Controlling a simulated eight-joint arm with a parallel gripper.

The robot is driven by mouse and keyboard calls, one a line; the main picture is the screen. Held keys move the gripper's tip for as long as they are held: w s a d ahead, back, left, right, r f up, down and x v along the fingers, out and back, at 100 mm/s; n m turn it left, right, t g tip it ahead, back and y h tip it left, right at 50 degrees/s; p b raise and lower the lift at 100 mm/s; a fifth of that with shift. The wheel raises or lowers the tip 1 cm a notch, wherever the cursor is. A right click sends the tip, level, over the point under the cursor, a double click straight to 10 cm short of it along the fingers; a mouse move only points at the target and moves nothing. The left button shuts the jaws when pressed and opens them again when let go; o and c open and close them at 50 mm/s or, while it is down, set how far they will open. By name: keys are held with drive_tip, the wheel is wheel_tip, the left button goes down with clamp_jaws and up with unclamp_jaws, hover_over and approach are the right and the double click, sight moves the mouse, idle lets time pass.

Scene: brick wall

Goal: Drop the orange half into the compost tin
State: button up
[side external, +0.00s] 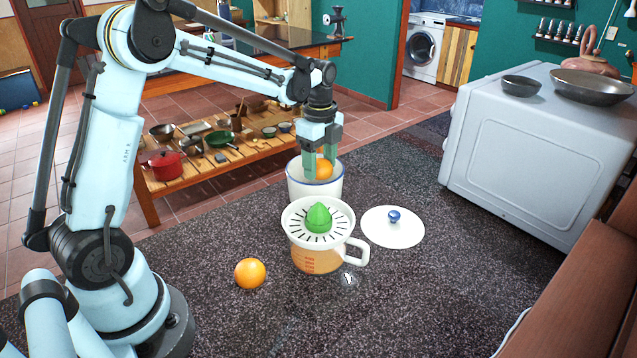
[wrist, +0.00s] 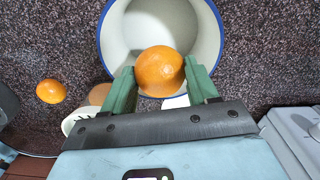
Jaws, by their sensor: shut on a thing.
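My gripper (side external: 321,168) is shut on an orange piece (side external: 324,169), its green fingers on either side of it. The piece's rounded skin shows in the wrist view (wrist: 160,71); its cut face is not visible. The compost tin (side external: 299,190) is white with a blue rim and stands open on the dark speckled counter. In the side view the fingertips and the piece are at the tin's mouth. In the wrist view the piece overlaps the near part of the opening of the tin (wrist: 118,40). The visible part of the tin's inside looks empty.
A juicer (side external: 318,257) with a green cone and handled jug stands right in front of the tin. A white lid (side external: 393,227) with a blue knob lies to its right. Another orange (side external: 250,273) lies at front left. A white appliance (side external: 540,150) stands at right.

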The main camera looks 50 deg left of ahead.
drive_tip(key=o, duration=1.5)
wheel_tip(320, 180, up, 12)
drive_tip(key=s+d+f+n+t, duration=0.2)
drive_tip(key=s+d+n, duration=0.1)
drive_tip(key=s+n, duration=0.1)
drive_tip(key=s+d+f+n+t, duration=0.1)
drive_tip(key=s+d+n+t, duration=0.1)
drive_tip(key=s+d+n, duration=0.2)
drive_tip(key=s+d+f+n+t, duration=0.2)
drive_tip(key=s+d+n, duration=0.1)
drive_tip(key=s+n, duration=0.3)
drive_tip(key=shift+s+d+f+n+t, duration=0.15)
drive_tip(key=shift+s+f+n+t, duration=0.1)
drive_tip(key=shift+f+n+t, duration=0.25)
drive_tip(key=shift+s+d+f+n, duration=0.1)
drive_tip(key=shift+s+f+n, duration=0.15)
drive_tip(key=shift+n, duration=0.25)
